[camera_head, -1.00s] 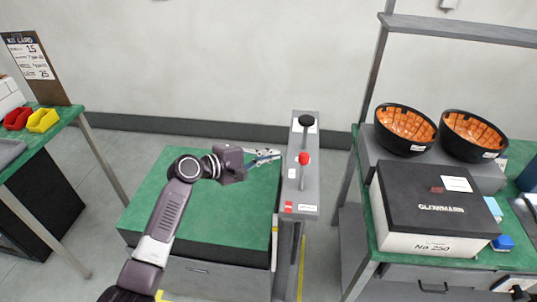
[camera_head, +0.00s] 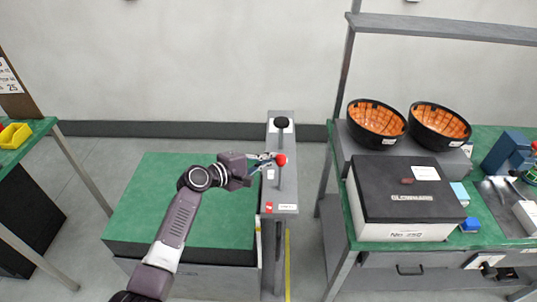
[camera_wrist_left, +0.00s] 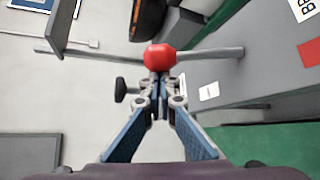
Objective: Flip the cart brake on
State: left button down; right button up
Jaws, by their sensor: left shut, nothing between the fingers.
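The cart's grey panel (camera_head: 284,199) stands at the right side of the green-topped cart (camera_head: 185,205). It carries a lever with a red ball knob (camera_head: 281,160) and, farther back, a black knob (camera_head: 282,122). My left gripper (camera_head: 268,159) is just left of the red knob, with its fingers pointing at it. In the left wrist view the red knob (camera_wrist_left: 160,57) sits right at the tips of my shut left gripper (camera_wrist_left: 160,84), not between the fingers. Contact cannot be told. The black knob (camera_wrist_left: 120,90) also shows there. My right gripper is not in view.
A bench at the right holds a black-lidded box (camera_head: 405,190) and two black bowls with orange insides (camera_head: 377,120). A green table (camera_head: 30,135) with a yellow bin (camera_head: 15,136) stands at the left. The cart's green top is bare.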

dwell(0.3)
pick_arm(q)
jog(key=shift+s+f+b, duration=0.1)
jog(key=shift+b, duration=0.45)
jog(key=shift+s+r+b, duration=0.15)
jog(key=shift+r+b, duration=0.05)
jog(key=shift+b, duration=0.2)
jog(key=s+m+t+h+b, duration=0.1)
jog(key=b, duration=0.4)
jog(key=s+m+t+h+b, duration=0.1)
jog(key=s+m+b, duration=0.1)
jog(key=b, duration=0.4)
jog(key=s+m+t+h+b, duration=0.1)
jog(key=s+b, duration=0.1)
jog(key=b, duration=0.3)
jog(key=shift+s+r+m+t+b, duration=0.15)
jog(key=shift+r+m+t+b, duration=0.15)
jog(key=shift+m+t, duration=0.1)
jog(key=shift+s+r+b, duration=0.15)
jog(key=shift+s+b, duration=0.4)
jog(key=shift+b, duration=0.05)
jog(key=shift+s, duration=1.1)
jog(key=shift+s+f, duration=0.1)
jog(key=shift+f, duration=0.15)
jog(key=shift+s+f, duration=0.1)
jog(key=shift+f, duration=0.05)
